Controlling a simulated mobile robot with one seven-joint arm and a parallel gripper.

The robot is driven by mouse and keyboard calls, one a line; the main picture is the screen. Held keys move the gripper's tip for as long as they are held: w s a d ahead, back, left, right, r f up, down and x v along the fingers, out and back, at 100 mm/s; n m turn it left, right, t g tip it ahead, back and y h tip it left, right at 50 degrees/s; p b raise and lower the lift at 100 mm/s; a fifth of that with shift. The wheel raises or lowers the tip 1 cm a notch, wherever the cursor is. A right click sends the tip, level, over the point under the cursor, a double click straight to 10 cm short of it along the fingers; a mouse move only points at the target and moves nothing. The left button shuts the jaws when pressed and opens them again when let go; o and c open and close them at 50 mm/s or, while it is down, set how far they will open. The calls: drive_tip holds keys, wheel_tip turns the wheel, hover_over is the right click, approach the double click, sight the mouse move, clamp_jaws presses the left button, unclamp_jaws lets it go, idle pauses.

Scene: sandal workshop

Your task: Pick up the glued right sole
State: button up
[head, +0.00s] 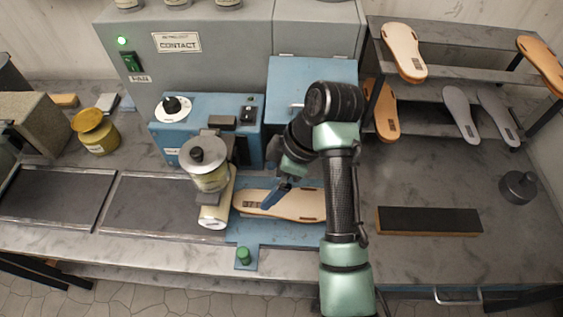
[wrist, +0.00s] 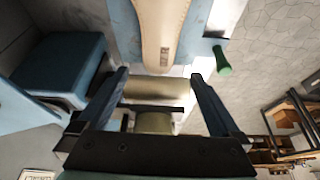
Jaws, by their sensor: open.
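A pale tan sole (head: 302,205) lies flat on the blue machine bed, its dark-marked heel end to the left. It also shows in the wrist view (wrist: 160,25), with its marked end toward my gripper. My gripper (head: 274,194) is over the sole near its marked end, and the arm hides part of the sole's right side. In the wrist view my gripper (wrist: 160,76) is open with nothing between its two blue fingers. The sole's end is just beyond the fingertips. I cannot tell whether the fingers touch it.
A pale roller (head: 216,200) and a metal pot (head: 207,168) stand just left of the sole. A green knob (head: 243,255) is in front. A rack (head: 445,97) with several soles stands at the right. A dark block (head: 430,221) lies on the right bench.

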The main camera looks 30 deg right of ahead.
sight(258, 201)
drive_tip(key=x, duration=0.3)
drive_tip(key=shift+w, duration=0.1)
drive_tip(key=shift+f, duration=0.2)
drive_tip(key=x, duration=0.2)
drive_tip(key=p+x, duration=0.1)
drive_tip(key=x, duration=0.2)
drive_tip(key=shift+d+f, duration=0.1)
drive_tip(key=shift+d, duration=0.1)
drive_tip(key=c, duration=1.5)
drive_tip(key=shift+s+d, duration=0.1)
drive_tip(key=shift+s, duration=0.1)
